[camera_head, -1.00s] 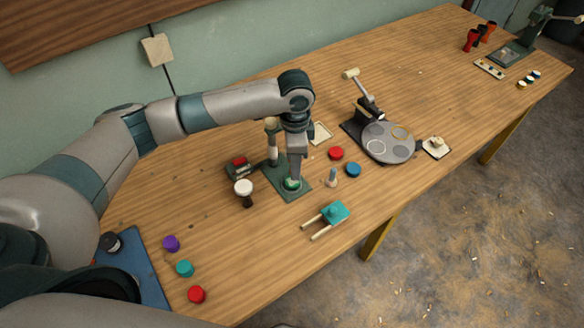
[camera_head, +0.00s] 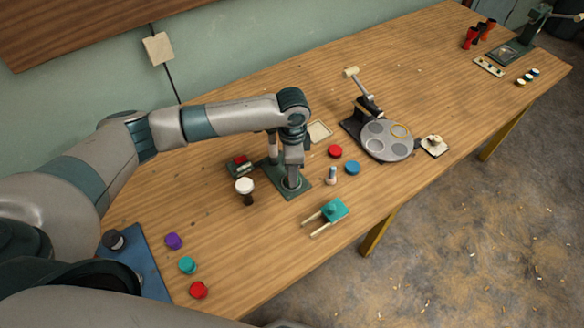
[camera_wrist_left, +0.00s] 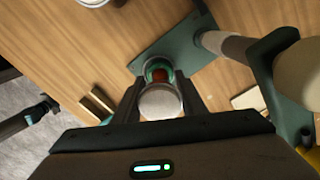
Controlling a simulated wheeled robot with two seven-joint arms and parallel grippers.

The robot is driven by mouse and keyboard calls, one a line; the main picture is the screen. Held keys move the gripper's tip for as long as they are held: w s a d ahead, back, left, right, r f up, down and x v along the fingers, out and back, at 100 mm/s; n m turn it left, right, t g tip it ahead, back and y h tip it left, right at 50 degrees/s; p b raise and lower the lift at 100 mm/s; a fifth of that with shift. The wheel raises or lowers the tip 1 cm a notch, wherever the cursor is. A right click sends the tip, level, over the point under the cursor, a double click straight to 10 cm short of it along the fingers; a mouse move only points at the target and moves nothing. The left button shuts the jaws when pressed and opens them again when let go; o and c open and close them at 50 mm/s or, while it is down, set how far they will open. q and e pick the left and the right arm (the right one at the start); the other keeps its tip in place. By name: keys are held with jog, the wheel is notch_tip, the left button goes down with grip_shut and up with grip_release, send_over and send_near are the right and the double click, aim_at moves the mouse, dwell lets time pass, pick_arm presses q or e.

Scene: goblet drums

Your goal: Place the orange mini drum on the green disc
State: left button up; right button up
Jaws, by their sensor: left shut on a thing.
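My left gripper (camera_head: 290,184) is low over the green press-like stand (camera_head: 306,190) on the table. In the left wrist view its fingers (camera_wrist_left: 160,98) are shut on a small drum with a pale round head (camera_wrist_left: 161,101). A reddish-orange part of the drum (camera_wrist_left: 160,75) shows just beyond the head. A green ring (camera_wrist_left: 152,64), apparently the green disc, shows around that part at the stand. I cannot tell whether the drum's foot touches the disc. In the head view the gripper mostly hides drum and disc. My right gripper is not in view.
The stand's post (camera_wrist_left: 225,45) rises close beside the gripper. A black drum with a white head (camera_head: 245,188) stands to the left. A teal two-pronged tool (camera_head: 334,209), red disc (camera_head: 336,151) and blue disc (camera_head: 353,167) lie to the right. A grey plate (camera_head: 387,141) is farther right.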

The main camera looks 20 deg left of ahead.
pick_arm(q)
jog(key=shift+f, duration=0.1)
jog(key=o, duration=1.1)
jog(key=shift+c, duration=0.2)
notch_tip(320, 180, up, 12)
jog(key=b, duration=0.3)
